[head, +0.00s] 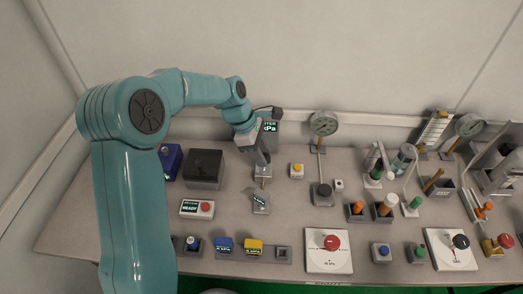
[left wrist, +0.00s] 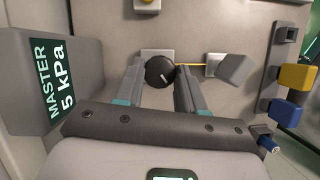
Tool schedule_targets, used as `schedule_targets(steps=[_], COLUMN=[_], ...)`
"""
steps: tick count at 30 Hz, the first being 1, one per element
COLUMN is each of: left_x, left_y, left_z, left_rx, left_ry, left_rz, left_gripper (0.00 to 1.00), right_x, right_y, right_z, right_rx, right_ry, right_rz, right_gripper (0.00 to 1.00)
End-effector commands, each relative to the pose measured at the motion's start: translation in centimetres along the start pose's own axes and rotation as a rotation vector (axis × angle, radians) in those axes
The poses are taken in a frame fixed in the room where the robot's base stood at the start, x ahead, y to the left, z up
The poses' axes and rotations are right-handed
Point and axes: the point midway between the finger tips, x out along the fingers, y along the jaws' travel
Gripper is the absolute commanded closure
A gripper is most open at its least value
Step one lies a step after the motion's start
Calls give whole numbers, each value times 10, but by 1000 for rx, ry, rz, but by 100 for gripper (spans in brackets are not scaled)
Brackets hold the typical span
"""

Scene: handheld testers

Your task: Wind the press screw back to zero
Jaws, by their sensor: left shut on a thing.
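The press screw shows in the left wrist view as a round black knob (left wrist: 160,71) with a white mark line, on a pale square base. My left gripper (left wrist: 174,75) has one finger on each side of the knob and is shut on it. In the head view the left gripper (head: 263,164) points down at the press, and its fingers hide most of the knob. A grey master unit (left wrist: 52,75) beside it reads "MASTER 5 kPa". My right gripper is not in view.
A yellow line (left wrist: 192,65) runs from the press to a small tilted grey unit (left wrist: 235,69), seen in the head view with a display (head: 260,202). A dark box (head: 204,168) and a white box with a red button (head: 205,208) stand left. Gauges and handheld testers crowd the right.

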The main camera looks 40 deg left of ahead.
Motion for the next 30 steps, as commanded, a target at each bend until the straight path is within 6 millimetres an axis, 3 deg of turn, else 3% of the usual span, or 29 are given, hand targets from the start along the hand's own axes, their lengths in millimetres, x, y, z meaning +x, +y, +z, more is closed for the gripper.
schedule_targets(steps=[15, 30], left_x=[-2, 0], left_y=[-3, -3], left_z=[1, 0], left_rx=[-309, -387], left_ry=[1, 0], left_rz=[127, 160], left_gripper=[92, 92], right_x=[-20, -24], right_y=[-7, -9], right_z=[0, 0], right_rx=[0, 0], right_ry=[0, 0], right_rz=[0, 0], right_gripper=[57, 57])
